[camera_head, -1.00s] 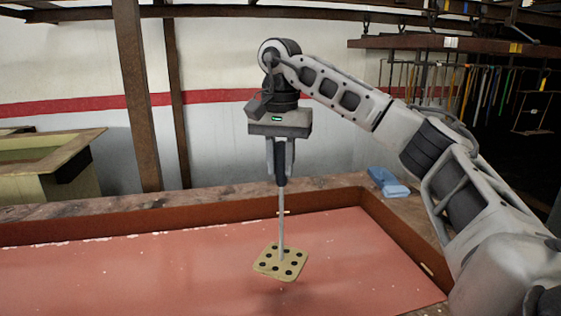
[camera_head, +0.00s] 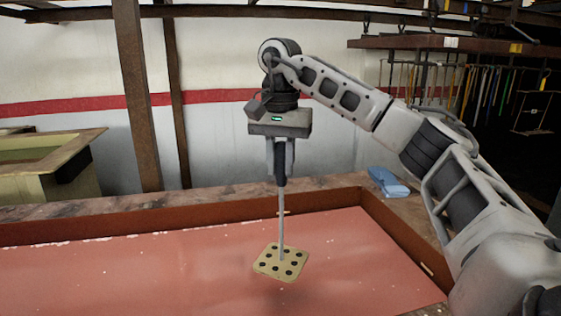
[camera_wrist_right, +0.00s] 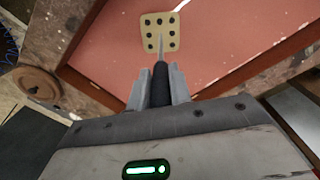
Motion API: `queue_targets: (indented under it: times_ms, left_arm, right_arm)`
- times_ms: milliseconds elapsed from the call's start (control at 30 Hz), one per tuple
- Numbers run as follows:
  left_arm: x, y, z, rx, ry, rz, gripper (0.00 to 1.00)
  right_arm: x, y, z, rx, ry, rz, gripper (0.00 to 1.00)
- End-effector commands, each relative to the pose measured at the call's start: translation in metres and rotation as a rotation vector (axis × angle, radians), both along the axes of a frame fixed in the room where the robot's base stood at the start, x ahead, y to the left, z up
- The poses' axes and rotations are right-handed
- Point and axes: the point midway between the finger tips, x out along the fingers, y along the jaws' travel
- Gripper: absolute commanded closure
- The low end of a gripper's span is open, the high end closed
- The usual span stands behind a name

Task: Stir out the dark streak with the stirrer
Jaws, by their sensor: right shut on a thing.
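The stirrer has a dark handle, a thin grey rod (camera_head: 281,222) and a flat tan plate with several dark holes (camera_head: 266,268). My right gripper (camera_head: 280,180) is shut on its handle and holds it upright, plate down, over the vat of pinkish-red liquid (camera_head: 150,275). Whether the plate touches the liquid surface is hard to tell. In the right wrist view the plate (camera_wrist_right: 168,32) shows beyond the fingers (camera_wrist_right: 160,88). No clear dark streak shows; only faint darker shading lies near the plate. My left gripper is not in view.
The vat's raised rim (camera_head: 230,193) runs along the back and right. A folded blue cloth (camera_head: 388,183) lies on the back right corner. Another wooden tank (camera_head: 50,172) stands at the left. A rusty post (camera_head: 137,100) rises behind the rim.

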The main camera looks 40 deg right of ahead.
Motion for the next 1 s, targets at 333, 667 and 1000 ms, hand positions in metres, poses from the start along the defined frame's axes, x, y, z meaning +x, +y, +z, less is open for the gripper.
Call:
queue_targets:
  times_ms: [333, 667, 1000]
  left_arm:
    - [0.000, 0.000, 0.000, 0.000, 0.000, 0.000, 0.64]
    - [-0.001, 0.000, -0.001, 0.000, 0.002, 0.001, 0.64]
    - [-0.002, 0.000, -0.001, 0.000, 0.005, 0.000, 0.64]
  right_arm:
    - [-0.011, 0.005, 0.001, -0.001, -0.003, 0.002, 1.00]
    - [-0.055, 0.030, 0.000, -0.001, -0.002, 0.003, 1.00]
    - [-0.100, 0.055, 0.001, -0.001, -0.003, 0.002, 1.00]
